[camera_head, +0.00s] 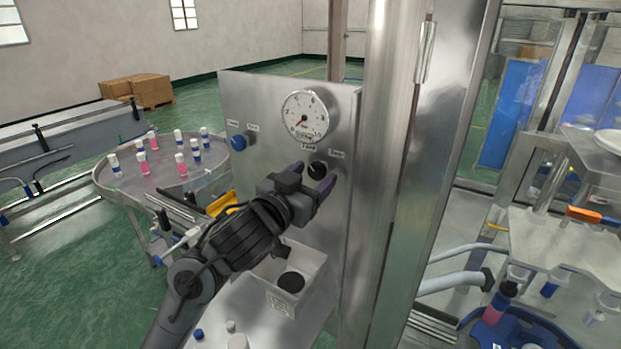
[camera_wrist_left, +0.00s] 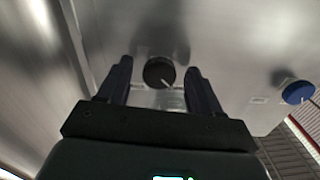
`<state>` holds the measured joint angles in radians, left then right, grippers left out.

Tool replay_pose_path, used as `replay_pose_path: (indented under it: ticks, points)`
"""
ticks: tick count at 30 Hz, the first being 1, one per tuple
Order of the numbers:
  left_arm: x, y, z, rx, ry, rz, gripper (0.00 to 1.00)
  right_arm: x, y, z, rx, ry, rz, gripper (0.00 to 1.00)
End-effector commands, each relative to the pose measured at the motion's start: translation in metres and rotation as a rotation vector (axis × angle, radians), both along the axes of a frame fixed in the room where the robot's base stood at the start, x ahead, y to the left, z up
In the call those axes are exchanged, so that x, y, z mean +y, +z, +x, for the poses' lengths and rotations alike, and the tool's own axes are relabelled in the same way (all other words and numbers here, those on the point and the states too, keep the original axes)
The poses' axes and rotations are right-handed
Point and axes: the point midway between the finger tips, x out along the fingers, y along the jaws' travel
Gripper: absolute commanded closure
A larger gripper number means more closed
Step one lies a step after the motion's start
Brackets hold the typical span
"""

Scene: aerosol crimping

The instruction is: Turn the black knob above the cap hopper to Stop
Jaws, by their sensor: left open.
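The black knob (camera_head: 317,170) sits on the metal panel (camera_head: 262,105), below the round gauge and above the cap hopper (camera_head: 303,262). In the left wrist view the black knob (camera_wrist_left: 159,72) shows between and just beyond my fingertips, with a light pointer line toward its lower right. My left gripper (camera_head: 312,178) is open, its two dark blue fingers pointing at the panel on either side of the knob. The gripper also shows in the left wrist view (camera_wrist_left: 158,75); I see no finger touching the knob. The small labels beside the knob are too blurred to read. My right gripper is not in view.
A white gauge (camera_head: 305,113) is above the knob and a blue knob (camera_head: 239,142) is to its left. A thick metal column (camera_head: 385,130) stands close on the right. A round table (camera_head: 205,185) with several capped bottles is at the left.

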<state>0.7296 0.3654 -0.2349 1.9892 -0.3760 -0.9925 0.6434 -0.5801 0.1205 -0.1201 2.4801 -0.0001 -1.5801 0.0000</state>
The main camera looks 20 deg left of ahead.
Motion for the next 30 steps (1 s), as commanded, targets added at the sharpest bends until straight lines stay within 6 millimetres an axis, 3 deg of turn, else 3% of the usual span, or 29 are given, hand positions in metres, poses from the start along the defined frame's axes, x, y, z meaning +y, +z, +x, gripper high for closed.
replay_pose_path:
  ticks: [5, 15, 30]
  points:
    - [0.0001, 0.0000, -0.0002, 0.000, 0.000, 0.000, 0.38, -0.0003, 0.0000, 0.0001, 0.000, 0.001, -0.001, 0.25]
    - [0.0003, -0.0001, -0.0004, 0.000, 0.000, 0.000, 0.90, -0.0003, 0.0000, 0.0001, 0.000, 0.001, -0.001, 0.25]
    - [0.0014, 0.0008, -0.0003, -0.021, 0.002, 0.129, 0.91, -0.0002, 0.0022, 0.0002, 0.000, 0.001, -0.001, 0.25]
